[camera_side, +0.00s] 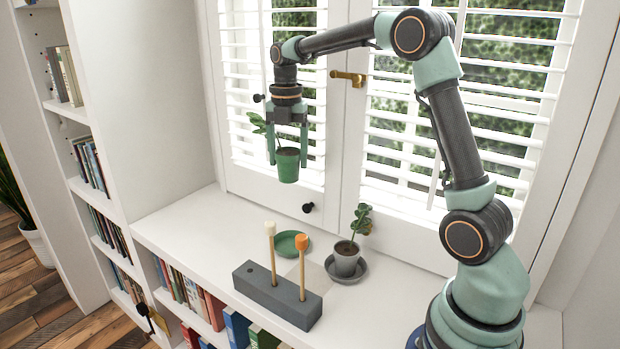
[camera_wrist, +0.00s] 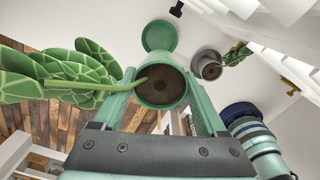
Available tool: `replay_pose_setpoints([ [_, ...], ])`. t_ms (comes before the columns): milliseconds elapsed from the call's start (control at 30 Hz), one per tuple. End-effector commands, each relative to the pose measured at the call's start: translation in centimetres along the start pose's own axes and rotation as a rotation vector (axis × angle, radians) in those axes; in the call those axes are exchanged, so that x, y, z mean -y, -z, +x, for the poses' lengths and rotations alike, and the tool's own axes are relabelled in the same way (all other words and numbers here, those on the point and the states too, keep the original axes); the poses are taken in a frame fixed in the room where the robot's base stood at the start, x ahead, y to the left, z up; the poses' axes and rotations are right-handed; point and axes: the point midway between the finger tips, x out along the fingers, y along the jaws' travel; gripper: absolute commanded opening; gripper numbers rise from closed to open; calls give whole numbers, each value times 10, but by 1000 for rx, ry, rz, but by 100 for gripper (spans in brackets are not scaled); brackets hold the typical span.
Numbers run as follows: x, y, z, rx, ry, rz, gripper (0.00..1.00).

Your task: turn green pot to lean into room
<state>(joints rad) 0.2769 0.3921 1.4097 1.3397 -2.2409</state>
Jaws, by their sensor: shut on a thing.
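The green pot (camera_side: 288,166) is held in the air above the white sill, in front of the window blinds. Its plant (camera_side: 259,124) leans to the left in the side view. My gripper (camera_side: 288,158) points down and is shut on the pot. In the wrist view the green pot (camera_wrist: 160,86) sits between my fingers, with dark soil inside. Its stem bends left to broad patterned leaves (camera_wrist: 70,72). A green saucer (camera_side: 291,243) lies empty on the sill below the pot. It also shows in the wrist view (camera_wrist: 158,35).
A grey pot (camera_side: 346,260) with a small plant stands on a dark saucer (camera_side: 348,276) to the right. A dark grey block (camera_side: 276,293) holding two upright sticks stands at the front edge. Window handle (camera_side: 348,78) juts out. Free sill lies left.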

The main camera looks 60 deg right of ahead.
Motion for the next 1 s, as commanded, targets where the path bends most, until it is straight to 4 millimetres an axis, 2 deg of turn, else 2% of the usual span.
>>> replay_pose_setpoints([
  [633, 0, 0, -30, 1, -2, 0, 0],
  [1000, 0, 0, -31, 1, -1, -2, 0],
])
